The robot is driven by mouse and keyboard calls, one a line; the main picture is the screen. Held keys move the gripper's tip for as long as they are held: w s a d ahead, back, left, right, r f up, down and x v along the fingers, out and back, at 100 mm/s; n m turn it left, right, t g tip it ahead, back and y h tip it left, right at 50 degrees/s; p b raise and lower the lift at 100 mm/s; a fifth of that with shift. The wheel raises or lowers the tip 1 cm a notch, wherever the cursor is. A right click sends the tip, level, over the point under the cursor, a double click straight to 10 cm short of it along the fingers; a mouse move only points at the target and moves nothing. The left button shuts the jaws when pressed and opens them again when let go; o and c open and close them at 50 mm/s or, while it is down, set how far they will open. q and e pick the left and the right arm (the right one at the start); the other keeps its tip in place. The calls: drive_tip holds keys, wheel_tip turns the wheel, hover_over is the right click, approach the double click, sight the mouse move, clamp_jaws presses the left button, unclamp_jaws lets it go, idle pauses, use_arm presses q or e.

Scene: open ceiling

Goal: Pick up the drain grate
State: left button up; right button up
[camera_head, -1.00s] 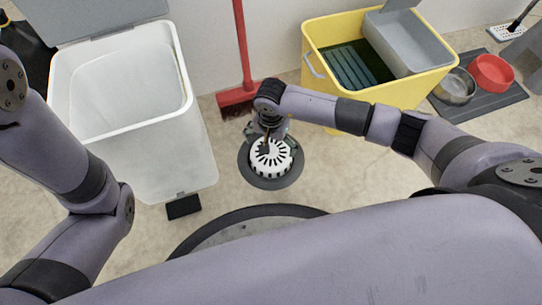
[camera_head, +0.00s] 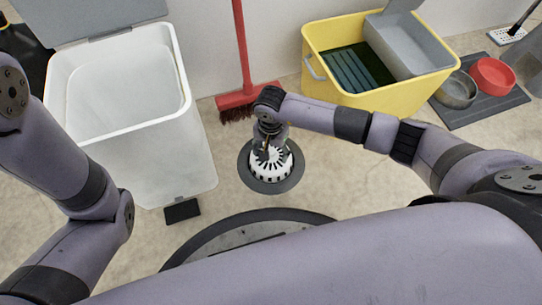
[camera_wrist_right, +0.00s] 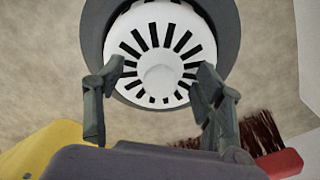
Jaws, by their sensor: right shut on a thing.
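The drain grate (camera_head: 273,165) is a white, round, slotted cap. It sits in the middle of a dark grey ring (camera_head: 292,182) on the floor. The exact contact is hard to make out. My left arm is at the left of the head view, but its gripper is out of the picture.
A white bin (camera_head: 185,150) with a black pedal (camera_head: 182,210) stands left of the ring. A red broom (camera_head: 237,98) leans behind it. A yellow bucket (camera_head: 400,100) stands back right, near red and grey bowls (camera_head: 492,74) on a dark mat. Bare floor lies right of the ring.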

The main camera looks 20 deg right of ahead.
drive_tip(key=shift+s+f, duration=0.15)
clamp_jaws()
idle(0.4)
